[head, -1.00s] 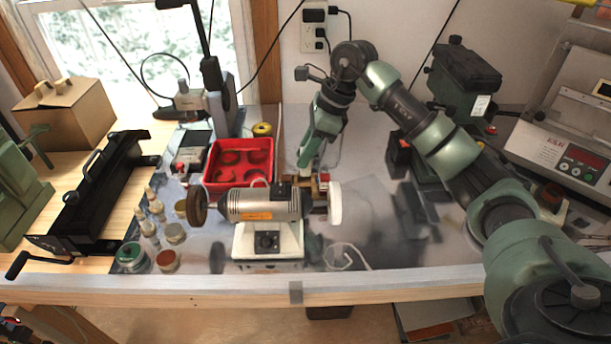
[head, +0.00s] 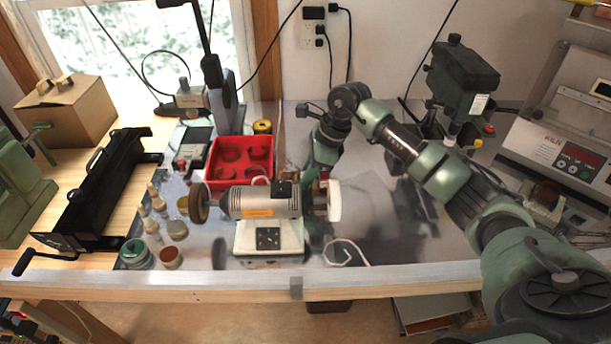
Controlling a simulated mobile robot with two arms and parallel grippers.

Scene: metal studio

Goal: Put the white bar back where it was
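My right arm comes in from the right and bends down behind the bench polisher (head: 262,203). My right gripper (head: 312,180) is low behind the polisher's right end, near its white wheel (head: 334,200). The polisher hides its fingertips, so I cannot tell whether it is open, shut or holding something. I cannot make out the white bar; it may be hidden behind the polisher or in the gripper. My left gripper is not in view.
A red tray (head: 211,180) with round hollows stands behind the polisher to the left. Small jars and bottles (head: 171,257) stand at the front left. The bench right of the polisher is mostly clear.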

